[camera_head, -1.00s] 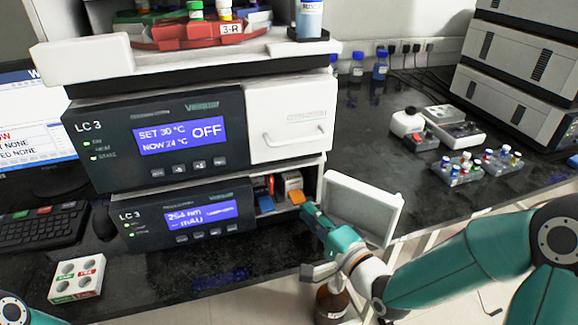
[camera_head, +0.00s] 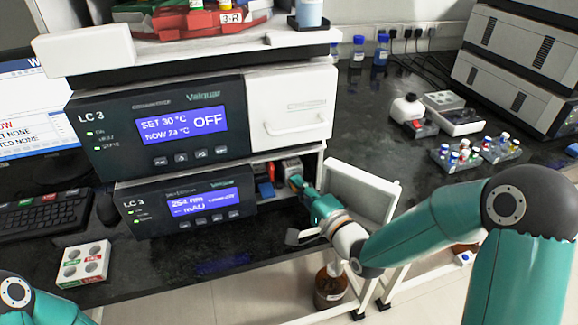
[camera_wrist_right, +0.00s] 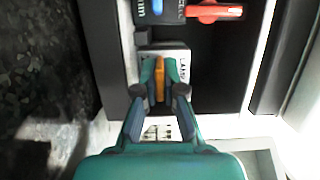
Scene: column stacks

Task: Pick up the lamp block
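The lamp block shows in the right wrist view as a white block with a LAMP label (camera_wrist_right: 183,63) and an upright orange handle (camera_wrist_right: 160,78). It sits inside the open bay of the lower LC 3 unit (camera_head: 188,206). My right gripper (camera_wrist_right: 160,75) reaches into the bay, its two fingers close along both sides of the orange handle and apparently touching it. In the head view the right gripper (camera_head: 300,187) hides most of the block. My left gripper is out of view; only part of my left arm shows at the lower left.
Beside the lamp block in the bay are a blue-handled part (camera_wrist_right: 160,10) and a red handle (camera_wrist_right: 214,12). The bay's white door (camera_head: 358,195) hangs open right of my gripper. A brown bottle (camera_head: 331,287) stands below. A white four-hole rack (camera_head: 83,263) is front left.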

